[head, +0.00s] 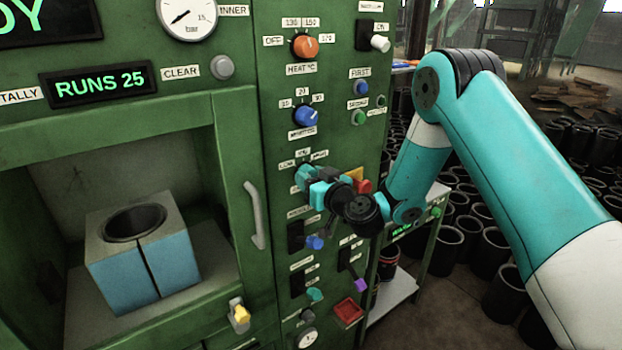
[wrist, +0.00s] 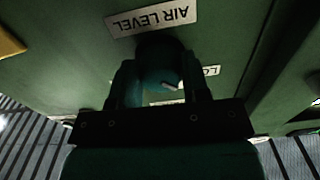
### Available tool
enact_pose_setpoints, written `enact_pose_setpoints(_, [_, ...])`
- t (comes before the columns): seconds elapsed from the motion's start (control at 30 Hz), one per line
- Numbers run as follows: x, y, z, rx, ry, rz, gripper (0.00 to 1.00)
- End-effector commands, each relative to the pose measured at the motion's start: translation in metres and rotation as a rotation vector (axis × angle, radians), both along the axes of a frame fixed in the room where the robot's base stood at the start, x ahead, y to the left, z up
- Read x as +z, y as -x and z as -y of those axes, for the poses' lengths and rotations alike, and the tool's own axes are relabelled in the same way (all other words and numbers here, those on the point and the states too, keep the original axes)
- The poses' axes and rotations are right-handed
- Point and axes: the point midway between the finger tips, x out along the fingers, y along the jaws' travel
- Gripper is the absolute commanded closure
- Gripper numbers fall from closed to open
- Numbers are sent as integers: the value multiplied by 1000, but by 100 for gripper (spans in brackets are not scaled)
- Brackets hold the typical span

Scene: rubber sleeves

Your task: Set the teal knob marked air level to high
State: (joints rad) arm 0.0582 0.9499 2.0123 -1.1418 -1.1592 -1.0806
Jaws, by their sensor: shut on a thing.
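The teal air level knob (wrist: 160,62) is on the green panel, between the two fingers of my gripper (wrist: 160,84) in the wrist view. The fingers are shut on it from both sides. A pale mark shows on the knob, toward the side of the partly covered label starting "LO" (wrist: 211,71). The "AIR LEVEL" plate (wrist: 166,17) appears upside down. The high label is hidden in the wrist view. In the head view my gripper (head: 314,185) is at the panel and mostly covers the knob (head: 302,174).
Above are a blue knob (head: 307,115) and an orange heat knob (head: 305,45). Below are a blue-tipped lever (head: 315,243) and a purple-tipped lever (head: 361,285). A red and yellow part (head: 360,181) lies close to the right of my gripper.

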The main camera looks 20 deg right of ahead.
Motion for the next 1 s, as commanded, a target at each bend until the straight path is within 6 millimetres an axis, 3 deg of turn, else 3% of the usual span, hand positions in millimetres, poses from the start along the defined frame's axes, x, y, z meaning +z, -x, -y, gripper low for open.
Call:
enact_pose_setpoints(0.37, [-1, 0, 0, 0, -221, -71, 81])
enact_pose_setpoints(1.0, [1, 0, -1, -1, -800, -258, 81])
